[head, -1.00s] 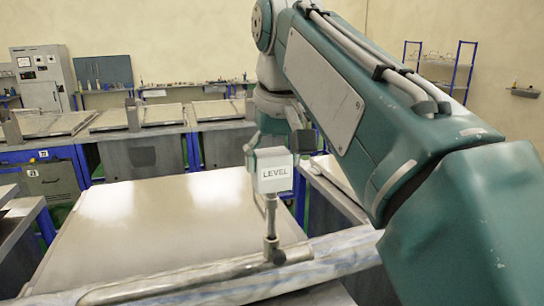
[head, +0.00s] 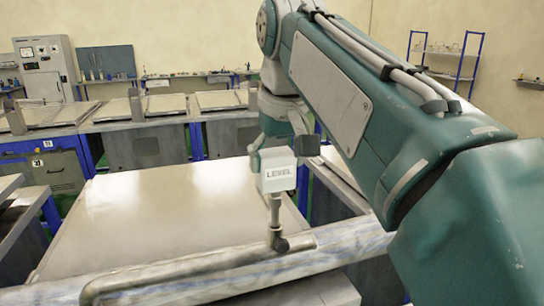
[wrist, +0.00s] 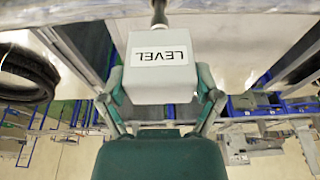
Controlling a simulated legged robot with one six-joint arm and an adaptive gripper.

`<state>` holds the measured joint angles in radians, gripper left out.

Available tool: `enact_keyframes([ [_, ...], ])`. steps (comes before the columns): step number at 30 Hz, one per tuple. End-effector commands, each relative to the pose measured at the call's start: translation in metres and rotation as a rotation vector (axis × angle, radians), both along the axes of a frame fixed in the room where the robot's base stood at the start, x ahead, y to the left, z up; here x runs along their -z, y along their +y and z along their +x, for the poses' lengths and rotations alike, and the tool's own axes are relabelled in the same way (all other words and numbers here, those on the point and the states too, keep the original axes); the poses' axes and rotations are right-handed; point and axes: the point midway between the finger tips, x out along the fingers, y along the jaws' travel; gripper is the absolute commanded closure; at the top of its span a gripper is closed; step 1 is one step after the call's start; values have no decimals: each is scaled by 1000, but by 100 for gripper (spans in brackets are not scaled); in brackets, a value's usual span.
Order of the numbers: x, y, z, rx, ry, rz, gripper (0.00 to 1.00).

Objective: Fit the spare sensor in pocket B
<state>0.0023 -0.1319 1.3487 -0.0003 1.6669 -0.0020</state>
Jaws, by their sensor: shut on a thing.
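The sensor (head: 277,172) is a pale box labelled LEVEL with a thin metal stem below it. My gripper (head: 276,158) is shut on the box and holds it upright in the head view. The stem's dark lower end (head: 279,242) overlaps the end of a metal pipe in the picture; I cannot tell whether they touch. In the wrist view the sensor box (wrist: 160,75) sits between the two fingers of my gripper (wrist: 165,95), with its label upside down. No pocket marked B can be made out.
A wide pale lid or panel (head: 150,215) fills the middle left. A metal pipe (head: 190,268) runs across the front edge. Several benches with flat tops (head: 140,107) stand behind. A grey control cabinet (head: 45,65) and blue-framed shelves (head: 445,55) are farther back.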

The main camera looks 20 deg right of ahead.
Motion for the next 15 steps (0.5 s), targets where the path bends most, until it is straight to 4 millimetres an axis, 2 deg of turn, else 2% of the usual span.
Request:
enact_keyframes([
  [15, 9, 0, 0, 0, -1, 0, 64],
])
